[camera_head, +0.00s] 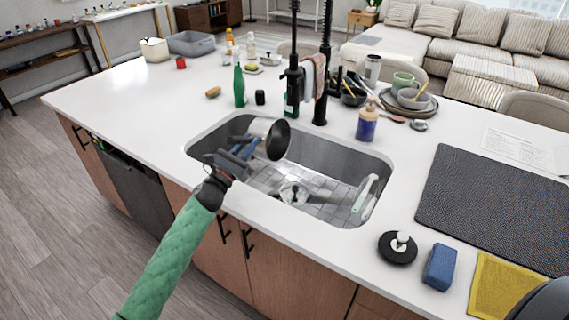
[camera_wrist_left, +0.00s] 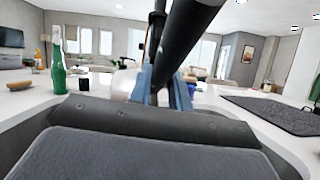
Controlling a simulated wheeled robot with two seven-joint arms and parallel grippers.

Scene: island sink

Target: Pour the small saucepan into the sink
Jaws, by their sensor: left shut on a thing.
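The small saucepan (camera_head: 278,140) is over the left part of the sink (camera_head: 335,158) in the head view. It is tipped on its side, with its dark open inside facing right and towards me. My left gripper (camera_head: 242,154) is shut on its handle, at the left of the pan. The gripper hides part of the handle. In the left wrist view, the dark gripper parts fill the bottom, with blue and dark parts beyond them. I cannot make out any contents in the pan. My right gripper is not in view.
A black faucet (camera_head: 322,75) stands behind the sink. A soap bottle (camera_head: 367,122) and green bottle (camera_head: 239,84) stand near the rim. The left counter is mostly clear.

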